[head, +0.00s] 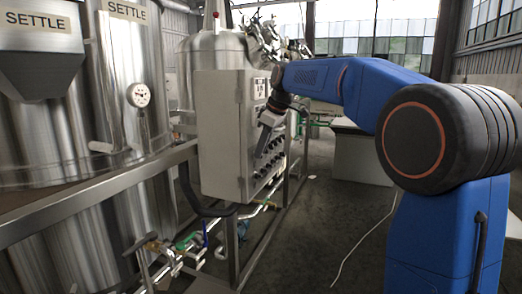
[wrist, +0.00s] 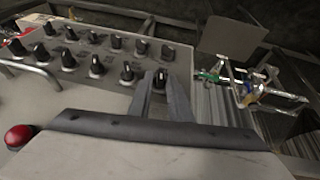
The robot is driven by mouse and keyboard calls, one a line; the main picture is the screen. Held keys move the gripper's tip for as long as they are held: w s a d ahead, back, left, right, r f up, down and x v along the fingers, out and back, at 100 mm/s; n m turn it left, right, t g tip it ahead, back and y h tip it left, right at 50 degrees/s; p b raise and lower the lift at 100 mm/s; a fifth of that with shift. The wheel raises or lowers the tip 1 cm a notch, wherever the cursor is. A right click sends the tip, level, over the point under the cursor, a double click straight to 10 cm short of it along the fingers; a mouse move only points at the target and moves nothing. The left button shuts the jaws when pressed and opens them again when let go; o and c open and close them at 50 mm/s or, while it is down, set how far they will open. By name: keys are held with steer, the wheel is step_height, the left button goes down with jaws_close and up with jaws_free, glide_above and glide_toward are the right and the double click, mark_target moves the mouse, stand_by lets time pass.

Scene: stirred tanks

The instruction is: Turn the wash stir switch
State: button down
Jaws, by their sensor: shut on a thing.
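The grey control cabinet (head: 222,130) stands in the middle of the head view, with rows of black switch knobs on its right-hand face. My gripper (head: 264,138) is at that face. In the wrist view my gripper (wrist: 160,88) has its two fingers closed on either side of one black knob (wrist: 160,77), at the end of the nearer row. The labels are too small to read, so I cannot tell by name which switch is held.
A red push button (wrist: 18,136) and a metal handle (wrist: 38,76) are on the same panel. Settle tanks (head: 135,75) stand at the left behind a metal rail (head: 90,195). Pipes and valves (head: 190,245) run low below the cabinet. The floor (head: 320,215) right of the cabinet is mostly clear.

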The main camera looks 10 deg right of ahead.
steer(key=shift+w+d+f+m+g+y, duration=0.1)
steer(key=shift+w+d+m+g+y, duration=0.15)
steer(key=shift+g+y, duration=0.6)
steer(key=shift+w+d+f+m+g+y, duration=0.1)
steer(key=shift+w+m+g+y, duration=0.15)
steer(key=shift+g+y, duration=0.55)
steer(key=shift+w+d+m+g+y, duration=0.25)
steer(key=shift+g+y, duration=0.2)
steer(key=shift+g, duration=0.7)
steer(key=c, duration=1.9)
jaws_free()
steer(key=shift+f, duration=0.1)
steer(key=shift+o, duration=0.2)
